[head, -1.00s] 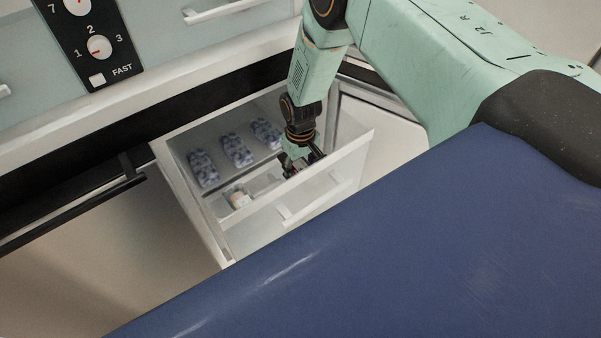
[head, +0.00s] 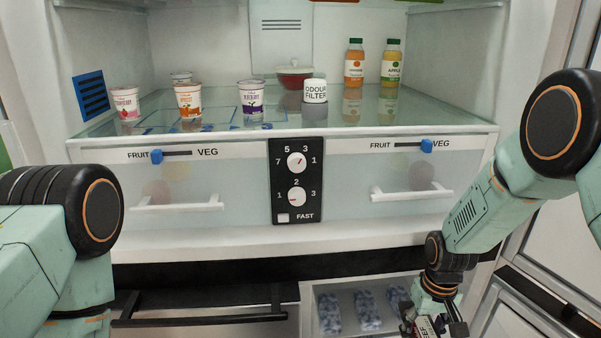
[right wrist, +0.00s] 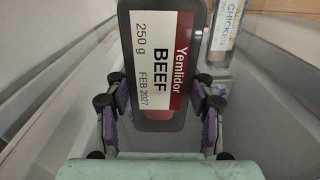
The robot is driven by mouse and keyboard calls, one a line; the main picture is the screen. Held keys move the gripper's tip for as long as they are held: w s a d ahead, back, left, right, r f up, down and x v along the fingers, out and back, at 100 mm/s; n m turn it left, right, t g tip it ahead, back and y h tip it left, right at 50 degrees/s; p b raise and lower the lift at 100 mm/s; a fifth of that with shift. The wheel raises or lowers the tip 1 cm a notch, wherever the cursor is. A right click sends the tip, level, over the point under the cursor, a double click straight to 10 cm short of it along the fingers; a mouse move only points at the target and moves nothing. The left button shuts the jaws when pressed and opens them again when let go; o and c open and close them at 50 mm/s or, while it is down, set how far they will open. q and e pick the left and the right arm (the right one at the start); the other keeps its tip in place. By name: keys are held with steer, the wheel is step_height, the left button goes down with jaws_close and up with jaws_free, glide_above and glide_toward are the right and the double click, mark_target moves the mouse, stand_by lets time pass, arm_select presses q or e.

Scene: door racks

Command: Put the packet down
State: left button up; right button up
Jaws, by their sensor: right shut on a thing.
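A dark packet with a white and red label reading "BEEF" (right wrist: 152,62) is in my right gripper, between its fingers in the right wrist view (right wrist: 160,118). In the head view my right gripper (head: 436,328) is low at the right, at the open drawer (head: 312,312), with a corner of the packet showing at the bottom edge. The right wrist view shows pale drawer walls around the packet. Whether the packet touches the drawer floor I cannot tell. My left arm shows at the left, but its gripper is out of view.
A packet labelled "CHICKEN" (right wrist: 226,28) lies beside the beef packet. Several bluish packs (head: 367,310) lie in the drawer. Above are two crisper drawers (head: 178,202) (head: 412,190) and a glass shelf (head: 220,122) with pots and bottles. A dark handle (head: 200,320) sticks out at lower left.

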steer(key=s+a+r, duration=0.3)
steer(key=a+r, duration=0.1)
steer(key=r, duration=0.4)
steer(key=s+a+r, duration=0.4)
steer(key=r, duration=0.4)
steer(key=shift+s+a, duration=0.3)
steer(key=shift+w, duration=0.1)
